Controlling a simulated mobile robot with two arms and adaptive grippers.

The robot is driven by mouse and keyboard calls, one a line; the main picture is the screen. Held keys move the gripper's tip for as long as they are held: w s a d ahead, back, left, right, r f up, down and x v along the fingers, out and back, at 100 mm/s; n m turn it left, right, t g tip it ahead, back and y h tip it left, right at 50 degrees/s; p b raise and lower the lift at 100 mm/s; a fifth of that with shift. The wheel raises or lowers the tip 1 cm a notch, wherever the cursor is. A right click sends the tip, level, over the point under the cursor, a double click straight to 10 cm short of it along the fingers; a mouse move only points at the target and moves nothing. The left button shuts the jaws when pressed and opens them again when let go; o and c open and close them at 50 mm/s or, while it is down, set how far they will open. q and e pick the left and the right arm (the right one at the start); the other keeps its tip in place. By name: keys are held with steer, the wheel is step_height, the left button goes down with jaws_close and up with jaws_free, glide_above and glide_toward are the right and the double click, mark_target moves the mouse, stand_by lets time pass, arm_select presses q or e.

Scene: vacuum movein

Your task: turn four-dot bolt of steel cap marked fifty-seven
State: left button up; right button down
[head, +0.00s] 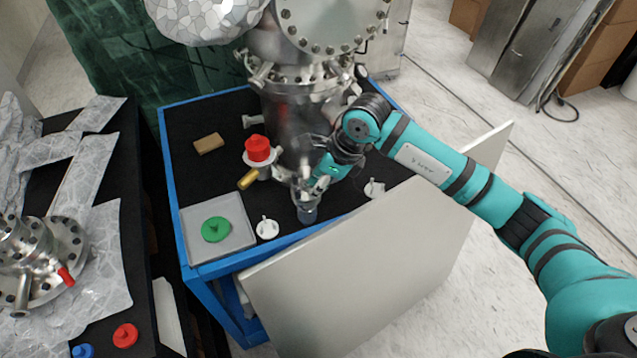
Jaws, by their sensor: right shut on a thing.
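A tall steel vacuum chamber (290,113) stands on the black top of a blue-framed table. My right gripper (316,182) is at the chamber's lower front, against a small steel cap (303,196) on a short port. It is shut on a small part there, seemingly a bolt; the fingers hide most of it. Dots and number marks are too small to read. A grey-blue cylindrical piece (307,213) shows just below the gripper. My left gripper is not in view.
A red cap (257,148) and a brass-coloured piece (248,178) are left of the gripper. A pale panel (365,275) leans before the table.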

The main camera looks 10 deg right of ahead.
steer(key=m+t+h+b, duration=0.1)
steer(key=m+b, duration=0.2)
steer(key=m, duration=0.1)
steer(key=shift+f, duration=0.15)
steer(key=m+t+h+b, duration=0.1)
steer(key=m+b, duration=0.1)
steer(key=m, duration=0.2)
steer(key=shift+a+b, duration=0.1)
steer(key=shift+b, duration=0.25)
steer(key=shift+r+m+h, duration=0.2)
steer(key=shift+m+h, duration=0.1)
steer(key=shift+m, duration=0.2)
steer(key=c, duration=1.6)
jaws_free()
steer(key=shift+s, duration=0.1)
steer(key=v, duration=1.2)
